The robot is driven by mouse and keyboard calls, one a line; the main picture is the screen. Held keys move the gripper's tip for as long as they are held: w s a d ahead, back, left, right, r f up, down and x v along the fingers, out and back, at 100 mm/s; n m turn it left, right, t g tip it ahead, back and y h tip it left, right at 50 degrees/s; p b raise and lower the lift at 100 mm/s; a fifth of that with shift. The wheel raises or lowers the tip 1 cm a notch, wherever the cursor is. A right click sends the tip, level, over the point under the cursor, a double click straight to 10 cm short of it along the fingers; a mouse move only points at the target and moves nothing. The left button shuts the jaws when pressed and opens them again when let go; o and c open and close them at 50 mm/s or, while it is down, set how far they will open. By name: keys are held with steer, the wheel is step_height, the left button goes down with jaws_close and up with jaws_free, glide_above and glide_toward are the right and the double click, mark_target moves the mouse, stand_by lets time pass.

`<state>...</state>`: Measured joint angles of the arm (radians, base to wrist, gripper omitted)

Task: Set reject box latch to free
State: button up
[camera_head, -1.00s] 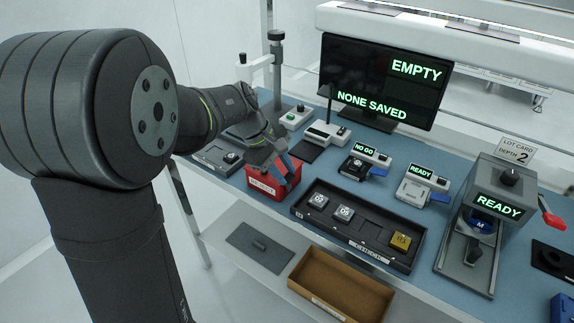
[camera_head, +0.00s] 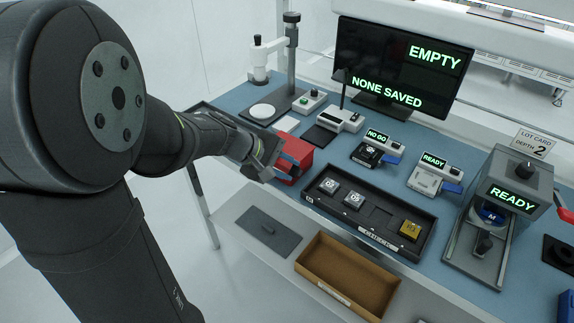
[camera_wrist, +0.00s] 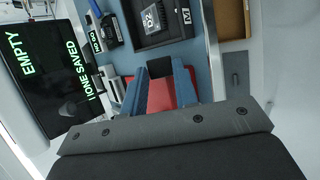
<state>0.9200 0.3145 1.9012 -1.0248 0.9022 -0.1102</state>
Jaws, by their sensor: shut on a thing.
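The red reject box (camera_head: 304,154) stands at the table's front left, left of the black tray. My gripper (camera_head: 285,165) is at its front left side, and my wrist covers much of the box and its label. In the wrist view, red box surface (camera_wrist: 161,96) shows between the blue fingers of my gripper (camera_wrist: 160,76). A dark piece lies between the fingertips. The gripper is shut on part of the box; I cannot tell whether this is the latch. The latch and its setting cannot be made out.
The black tray (camera_head: 333,222) with several small parts is right of the box. Devices marked NO GO (camera_head: 377,150) and READY (camera_head: 433,175) stand behind it. A brown bin (camera_head: 347,272) sits lower in front. The monitor (camera_head: 400,65) is at the back.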

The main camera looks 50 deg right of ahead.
steer(key=o, duration=1)
steer(key=v, duration=1.7)
steer(key=x, duration=1.7)
